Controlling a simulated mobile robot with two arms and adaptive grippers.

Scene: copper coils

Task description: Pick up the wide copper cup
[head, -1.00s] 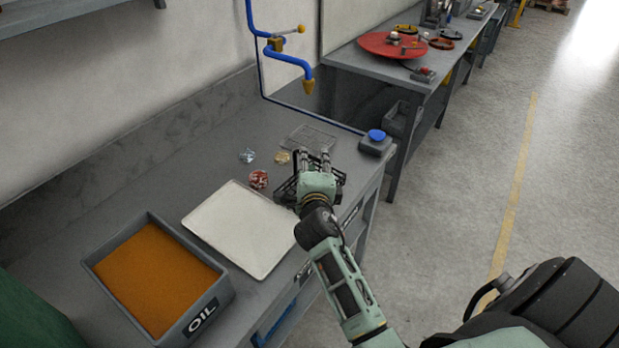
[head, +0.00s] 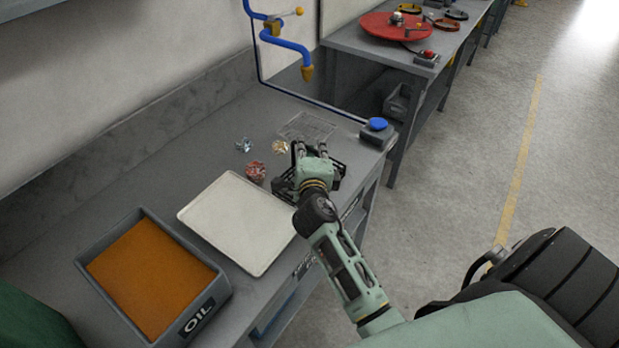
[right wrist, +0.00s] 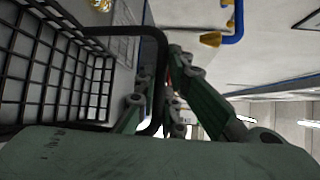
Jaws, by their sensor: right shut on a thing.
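My right gripper (head: 310,150) is over the near edge of the workbench, beside a black wire basket (head: 283,185). In the right wrist view, its fingers (right wrist: 162,80) are shut on the black handle (right wrist: 160,45) of the basket (right wrist: 60,75). A small reddish-copper thing (head: 255,173) stands on the bench left of the gripper, apart from it. It is too small to tell whether it is a cup or a coil. No wide copper cup can be made out for sure. My left gripper is not in view.
A white tray (head: 237,222) and an orange-filled oil bin (head: 205,312) stand at the near left. Small silver (head: 244,145) and gold (head: 280,147) pieces and a wire rack (head: 306,128) lie farther back. A blue-button box (head: 377,131) sits at the right edge.

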